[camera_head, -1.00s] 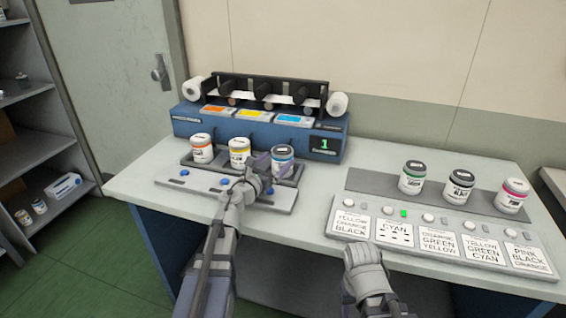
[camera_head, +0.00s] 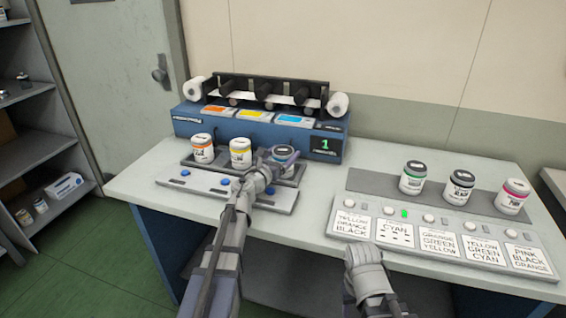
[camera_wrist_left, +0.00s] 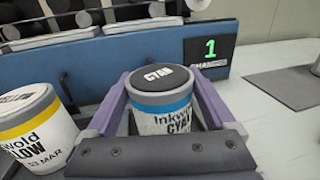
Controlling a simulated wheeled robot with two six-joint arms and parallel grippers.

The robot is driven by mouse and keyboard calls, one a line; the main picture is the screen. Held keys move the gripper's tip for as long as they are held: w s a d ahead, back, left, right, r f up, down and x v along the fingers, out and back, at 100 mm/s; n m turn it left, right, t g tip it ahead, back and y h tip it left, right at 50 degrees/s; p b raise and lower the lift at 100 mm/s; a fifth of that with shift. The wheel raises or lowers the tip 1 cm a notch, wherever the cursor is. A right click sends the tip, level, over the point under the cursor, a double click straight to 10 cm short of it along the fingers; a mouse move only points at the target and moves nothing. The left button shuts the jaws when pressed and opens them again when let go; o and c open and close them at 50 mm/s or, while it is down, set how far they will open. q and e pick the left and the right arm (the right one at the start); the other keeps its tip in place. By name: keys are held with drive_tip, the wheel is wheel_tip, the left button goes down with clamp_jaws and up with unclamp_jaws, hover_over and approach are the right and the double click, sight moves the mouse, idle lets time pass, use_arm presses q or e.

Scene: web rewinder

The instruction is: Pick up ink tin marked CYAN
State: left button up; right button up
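The ink tin marked CYAN, white with a blue band and dark lid, stands upright at the right end of the dark tray (camera_head: 299,178). It is clear in the left wrist view (camera_wrist_left: 162,100) and partly hidden behind my gripper in the head view (camera_head: 284,152). My left gripper (camera_head: 277,160) is open, its purple fingers on either side of the tin. In the left wrist view (camera_wrist_left: 161,95) narrow gaps seem to remain beside the tin. My right gripper (camera_head: 364,256) is over the table's front edge; its fingers are hidden.
A yellow-labelled tin (camera_head: 240,152) stands close left of the cyan tin, with an orange-labelled tin (camera_head: 202,148) beyond. The blue machine (camera_head: 255,135) is behind. Green, black and pink tins stand at right on a grey strip (camera_head: 385,184) behind a label panel (camera_head: 450,238).

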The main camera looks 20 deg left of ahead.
use_arm(q)
clamp_jaws()
idle(0.4)
wheel_tip(320, 180, up, 10)
drive_tip(key=p, duration=1)
